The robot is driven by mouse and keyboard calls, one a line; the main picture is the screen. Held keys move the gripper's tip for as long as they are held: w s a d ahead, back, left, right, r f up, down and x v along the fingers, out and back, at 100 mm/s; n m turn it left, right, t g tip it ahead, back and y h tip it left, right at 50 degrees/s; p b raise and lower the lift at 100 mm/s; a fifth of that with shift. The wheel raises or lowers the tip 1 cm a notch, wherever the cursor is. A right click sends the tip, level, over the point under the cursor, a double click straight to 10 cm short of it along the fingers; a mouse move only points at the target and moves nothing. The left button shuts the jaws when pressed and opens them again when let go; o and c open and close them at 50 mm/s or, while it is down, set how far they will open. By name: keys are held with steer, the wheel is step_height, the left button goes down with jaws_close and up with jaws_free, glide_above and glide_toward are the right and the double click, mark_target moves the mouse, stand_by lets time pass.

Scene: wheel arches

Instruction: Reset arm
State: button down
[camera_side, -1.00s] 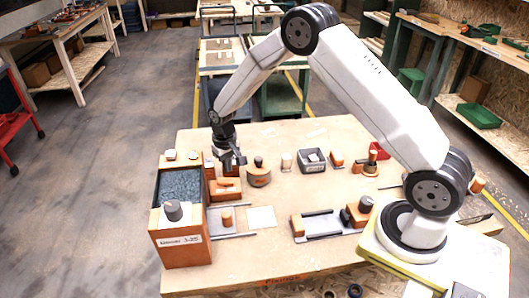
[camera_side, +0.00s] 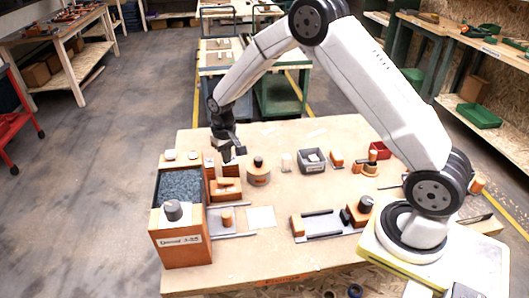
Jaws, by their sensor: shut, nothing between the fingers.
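My gripper (camera_side: 232,156) points down above the left part of the wooden work table (camera_side: 280,262). It is shut with nothing between its fingers. It hangs over the back of an orange block fixture (camera_side: 226,190) and just left of a round orange-brown pot with a dark knob (camera_side: 259,176). A small gap seems to lie between the fingertips and the fixture, though the exact height is hard to tell. My arm reaches across from its base at the right of the table.
An orange box with a dark granular top (camera_side: 181,188) stands at the left edge. A white square (camera_side: 261,217) lies flat mid-table.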

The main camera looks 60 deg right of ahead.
steer(key=s+a+r+n+t, duration=0.1)
steer(key=s+r, duration=0.3)
steer(key=s, duration=0.7)
steer(key=s+a+r+n+t, duration=0.1)
steer(key=s+r, duration=0.3)
steer(key=s, duration=0.6)
steer(key=shift+s+a+r+n+t, duration=0.3)
steer(key=shift+s+a+n, duration=0.15)
steer(key=shift+a, duration=0.45)
